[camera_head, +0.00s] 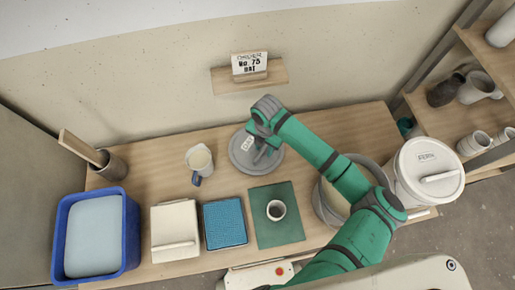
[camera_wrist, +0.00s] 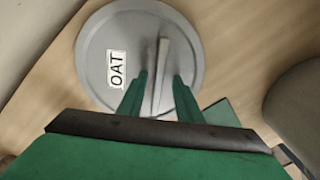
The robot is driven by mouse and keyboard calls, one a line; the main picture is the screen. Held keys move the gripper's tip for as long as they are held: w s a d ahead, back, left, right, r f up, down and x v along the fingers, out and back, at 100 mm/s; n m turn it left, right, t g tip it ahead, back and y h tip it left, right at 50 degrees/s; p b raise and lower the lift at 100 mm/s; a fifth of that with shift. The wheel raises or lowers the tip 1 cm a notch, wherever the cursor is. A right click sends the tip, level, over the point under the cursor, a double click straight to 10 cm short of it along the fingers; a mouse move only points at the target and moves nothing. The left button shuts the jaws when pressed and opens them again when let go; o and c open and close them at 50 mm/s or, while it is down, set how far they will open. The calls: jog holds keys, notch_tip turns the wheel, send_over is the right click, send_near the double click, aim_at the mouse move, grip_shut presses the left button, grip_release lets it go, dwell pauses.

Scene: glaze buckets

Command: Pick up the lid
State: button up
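A round grey lid (camera_head: 240,160) lies flat on the wooden table, with a white label and a bar handle. In the wrist view the lid (camera_wrist: 100,55) reads "OAT", and its handle (camera_wrist: 162,65) stands up as a straight bar. My gripper (camera_head: 262,148) is over the lid, pointing down. In the wrist view my gripper (camera_wrist: 159,76) is open, its two green fingers on either side of the handle with gaps showing. Whether the fingertips reach down beside the handle is hard to tell. A second, white lid (camera_head: 415,165) sits on a bucket at the right.
An open bucket (camera_head: 322,203) stands partly behind my arm. A green mat (camera_head: 290,235) with a small cup (camera_head: 276,210), a blue textured pad (camera_head: 224,222), a white box (camera_head: 174,225), a jug (camera_head: 199,158) and a blue tub (camera_head: 128,235) fill the front and left.

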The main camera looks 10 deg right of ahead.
jog(key=shift+a+f, duration=0.1)
jog(key=shift+f, duration=0.15)
dwell(0.3)
grip_shut()
